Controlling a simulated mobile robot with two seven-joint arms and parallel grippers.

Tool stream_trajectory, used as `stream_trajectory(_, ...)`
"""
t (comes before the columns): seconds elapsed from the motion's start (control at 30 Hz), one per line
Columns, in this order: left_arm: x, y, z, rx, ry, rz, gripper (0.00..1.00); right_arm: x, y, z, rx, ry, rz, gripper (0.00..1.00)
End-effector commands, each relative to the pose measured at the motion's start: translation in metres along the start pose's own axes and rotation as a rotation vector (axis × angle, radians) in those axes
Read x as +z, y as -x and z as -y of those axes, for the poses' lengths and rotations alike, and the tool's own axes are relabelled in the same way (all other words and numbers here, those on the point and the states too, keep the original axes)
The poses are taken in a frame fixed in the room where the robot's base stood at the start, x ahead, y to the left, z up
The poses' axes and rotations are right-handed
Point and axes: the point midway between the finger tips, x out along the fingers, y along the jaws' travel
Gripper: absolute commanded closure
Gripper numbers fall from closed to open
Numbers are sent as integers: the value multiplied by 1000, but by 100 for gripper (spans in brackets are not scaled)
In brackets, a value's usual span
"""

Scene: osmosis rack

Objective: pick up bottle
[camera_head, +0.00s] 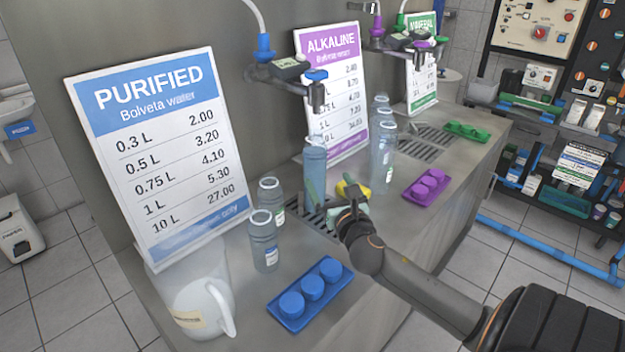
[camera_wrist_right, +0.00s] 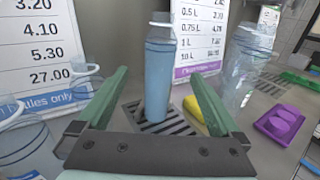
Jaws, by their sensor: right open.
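A tall blue-grey bottle (camera_head: 315,172) stands upright on the drain grate below the blue-topped tap. In the right wrist view the bottle (camera_wrist_right: 159,88) stands straight ahead, between the lines of the two green fingers. My right gripper (camera_head: 345,196) is low over the counter, just right of the bottle in the head view. In the right wrist view the gripper (camera_wrist_right: 158,76) is open with nothing held. Other clear bottles stand near: two at the left, a shorter one (camera_head: 263,241) and one behind it (camera_head: 270,193), and several at the right (camera_head: 383,158). My left gripper is out of view.
A purple cap tray (camera_head: 426,187) lies right. A yellow object (camera_wrist_right: 194,108) lies beside the grate (camera_head: 312,217). The tap (camera_head: 316,92) hangs above the bottle.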

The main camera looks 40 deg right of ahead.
Motion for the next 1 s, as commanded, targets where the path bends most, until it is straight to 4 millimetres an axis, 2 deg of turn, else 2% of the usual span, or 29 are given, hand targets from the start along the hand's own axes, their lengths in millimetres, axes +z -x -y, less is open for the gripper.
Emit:
stream_trajectory(0.17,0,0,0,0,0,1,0,2,-13,1,-4,20,4,0)
stream_trajectory(0.5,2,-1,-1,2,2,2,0,2,-64,1,-4,16,3,0)
stream_trajectory(0.77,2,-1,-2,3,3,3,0,2,-79,0,-3,15,3,0)
stream_trajectory(1.0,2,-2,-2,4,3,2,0,3,-111,0,-3,13,3,0)
